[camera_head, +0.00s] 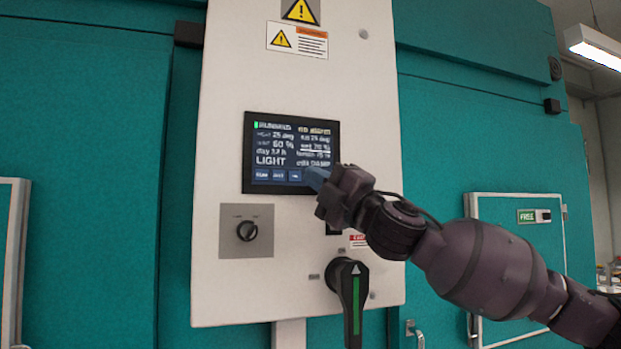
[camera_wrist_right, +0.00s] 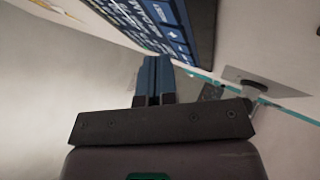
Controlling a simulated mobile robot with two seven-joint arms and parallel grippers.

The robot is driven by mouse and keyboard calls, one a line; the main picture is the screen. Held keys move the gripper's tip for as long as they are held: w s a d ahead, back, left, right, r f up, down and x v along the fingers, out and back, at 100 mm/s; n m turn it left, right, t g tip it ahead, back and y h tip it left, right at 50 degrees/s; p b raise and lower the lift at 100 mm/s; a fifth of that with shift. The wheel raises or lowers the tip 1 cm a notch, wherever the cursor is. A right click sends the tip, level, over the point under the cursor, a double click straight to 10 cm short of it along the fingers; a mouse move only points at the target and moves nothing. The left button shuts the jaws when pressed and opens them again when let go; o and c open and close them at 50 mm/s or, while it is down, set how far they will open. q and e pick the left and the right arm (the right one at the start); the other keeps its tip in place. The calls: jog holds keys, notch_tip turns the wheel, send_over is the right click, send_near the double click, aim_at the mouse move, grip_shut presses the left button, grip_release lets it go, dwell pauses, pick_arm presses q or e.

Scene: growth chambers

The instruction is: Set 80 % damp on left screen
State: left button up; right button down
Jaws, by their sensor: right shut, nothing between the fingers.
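The screen (camera_head: 291,153) is a dark touch panel on a pale control cabinet. It is lit, with white text in two columns, a "60 %" line on its left side, the word LIGHT, and a row of blue buttons (camera_head: 278,175) along the bottom. My right gripper (camera_head: 316,177) is shut and empty, its blue fingertips at the screen's lower right corner. Whether they touch the glass I cannot tell. In the right wrist view the closed fingers (camera_wrist_right: 154,78) point toward the screen's edge (camera_wrist_right: 192,30). My left gripper is not in view.
Below the screen are a rotary knob (camera_head: 247,231) and a large black handle with a green stripe (camera_head: 352,300). Warning labels (camera_head: 297,40) sit above. Teal chamber walls (camera_head: 90,180) flank the cabinet. A door with a FREE sign (camera_head: 526,216) is at right.

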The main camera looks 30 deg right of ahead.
jog(key=s, duration=0.2)
jog(key=s+a+b, duration=0.1)
jog(key=s, duration=0.2)
jog(key=shift+a, duration=0.1)
jog(key=shift+w, duration=0.1)
dwell(2.4)
jog(key=shift+s+a+r+m+t+h+p, duration=0.15)
jog(key=shift+s+m+t+h+p, duration=0.5)
jog(key=shift+m+h, duration=1.15)
jog(key=shift+s+a+f+m+t+h+p, duration=0.15)
jog(key=shift+s+m+t+h+p, duration=0.55)
jog(key=shift+m+h, duration=1.05)
jog(key=shift+s+a+r+m+t+h+p, duration=0.2)
jog(key=shift+s+m+t+h+p, duration=0.45)
jog(key=shift+m+h, duration=1.15)
